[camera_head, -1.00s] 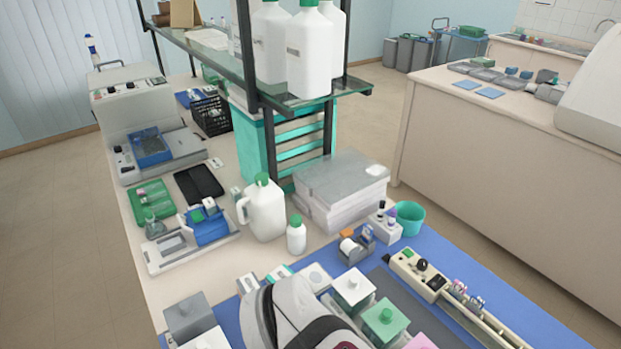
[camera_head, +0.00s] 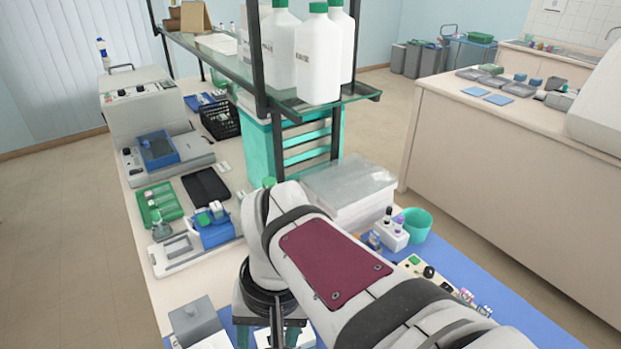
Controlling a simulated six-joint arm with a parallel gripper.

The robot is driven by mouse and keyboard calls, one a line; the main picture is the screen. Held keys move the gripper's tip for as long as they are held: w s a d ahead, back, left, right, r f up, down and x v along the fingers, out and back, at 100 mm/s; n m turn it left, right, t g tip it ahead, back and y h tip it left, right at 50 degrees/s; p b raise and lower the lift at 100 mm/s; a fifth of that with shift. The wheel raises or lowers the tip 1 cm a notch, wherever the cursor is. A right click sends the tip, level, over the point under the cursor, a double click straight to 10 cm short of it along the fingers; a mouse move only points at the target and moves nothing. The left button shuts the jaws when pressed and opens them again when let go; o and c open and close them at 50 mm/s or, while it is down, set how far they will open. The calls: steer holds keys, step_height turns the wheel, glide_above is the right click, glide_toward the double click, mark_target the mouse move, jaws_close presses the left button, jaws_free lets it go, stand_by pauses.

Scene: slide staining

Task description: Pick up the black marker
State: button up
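I cannot pick out the black marker for sure. A small upright item with a black cap (camera_head: 388,215) stands in a white block (camera_head: 391,236) at the right of the bench, but it is too small to identify. My gripper (camera_head: 271,338) points down at the lower front of the bench, left of that block. Its teal-grey sides show, but its fingertips run to the bottom edge of the picture. Whether it is open, shut or holding anything is not clear. My arm hides much of the blue mat and what lies on it.
A grey box (camera_head: 194,320) stands left of my gripper. A blue rack (camera_head: 213,232) and a green tray (camera_head: 158,203) lie farther back. A teal cup (camera_head: 414,224) stands beside the white block. White bottles (camera_head: 318,55) stand on the glass shelf (camera_head: 225,65) above.

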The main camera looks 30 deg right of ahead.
steer(key=w+d+r+t, duration=0.1)
steer(key=w+d+r, duration=0.1)
steer(key=w+d, duration=0.75)
steer(key=m+t+h, duration=0.1)
steer(key=m+h, duration=0.2)
steer(key=h, duration=0.2)
glide_above(389, 212)
steer(key=s+a, duration=0.4)
step_height(389, 212, down, 6)
steer(key=x, duration=1.5)
steer(key=shift+w+a+f, duration=0.1)
steer(key=shift+w+a, duration=0.1)
steer(key=shift+a, duration=0.05)
steer(key=shift+d+f, duration=0.1)
steer(key=shift+f, duration=0.15)
jaws_close()
